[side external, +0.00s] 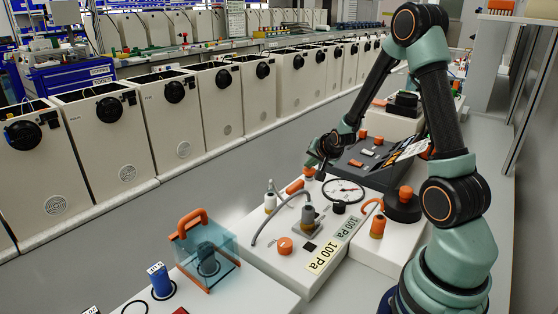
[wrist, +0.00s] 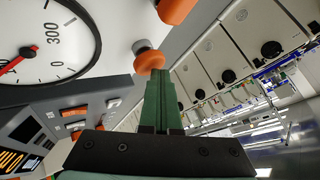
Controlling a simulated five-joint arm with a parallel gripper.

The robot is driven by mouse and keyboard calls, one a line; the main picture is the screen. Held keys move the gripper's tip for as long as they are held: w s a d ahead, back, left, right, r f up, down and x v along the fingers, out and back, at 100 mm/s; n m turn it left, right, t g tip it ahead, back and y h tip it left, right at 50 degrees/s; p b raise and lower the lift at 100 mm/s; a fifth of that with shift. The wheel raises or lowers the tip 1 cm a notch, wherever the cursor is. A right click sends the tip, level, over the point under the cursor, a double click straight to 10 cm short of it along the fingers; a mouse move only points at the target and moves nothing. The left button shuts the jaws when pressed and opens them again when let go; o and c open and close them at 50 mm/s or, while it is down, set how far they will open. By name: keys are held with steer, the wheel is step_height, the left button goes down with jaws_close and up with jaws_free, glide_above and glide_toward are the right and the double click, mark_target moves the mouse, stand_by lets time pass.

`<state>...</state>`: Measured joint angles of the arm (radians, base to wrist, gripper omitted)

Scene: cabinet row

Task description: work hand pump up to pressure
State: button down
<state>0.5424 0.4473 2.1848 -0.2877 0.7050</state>
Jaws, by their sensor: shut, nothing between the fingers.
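A white panel block (side external: 285,262) carries a round pressure gauge (side external: 343,191), an orange handle (side external: 294,187) and an orange knob (side external: 309,172). I cannot tell for sure which orange part belongs to the hand pump. My gripper (side external: 318,163) is shut and empty, close above the orange knob. In the wrist view my green fingers (wrist: 160,76) reach up to the orange knob (wrist: 150,61) on its grey base; they overlap it, and contact is unclear. The gauge (wrist: 42,38) shows there with a red needle, partly cut off. The orange handle (wrist: 175,9) is at the top edge.
A grey hose (side external: 282,214) arches over the panel, near a "100 Pa" label (side external: 322,257). A clear box with an orange handle (side external: 206,250) and a blue cylinder (side external: 160,281) stand at front left. A dark sloped console (side external: 362,165) lies behind. White cabinets (side external: 198,105) line the far side.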

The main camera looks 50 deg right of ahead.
mark_target(310, 171)
steer(key=shift+r, duration=1.45)
steer(key=shift+r, duration=0.1)
step_height(310, 171, up, 5)
steer(key=shift+f, duration=0.1)
steer(key=shift+a, duration=0.1)
steer(key=s+a+r+n+y, duration=0.1)
steer(key=s+a+r+n, duration=0.2)
steer(key=a, duration=0.5)
steer(key=s+a+r+n+y, duration=0.1)
steer(key=a+r+n+y, duration=0.1)
steer(key=a+r+n, duration=0.35)
steer(key=s+a+n+g+y, duration=0.1)
steer(key=s+a+n, duration=0.4)
steer(key=s+a, duration=0.5)
steer(key=shift+a+n+g+y, duration=0.4)
steer(key=shift+a+g, duration=0.2)
steer(key=shift+a, duration=0.35)
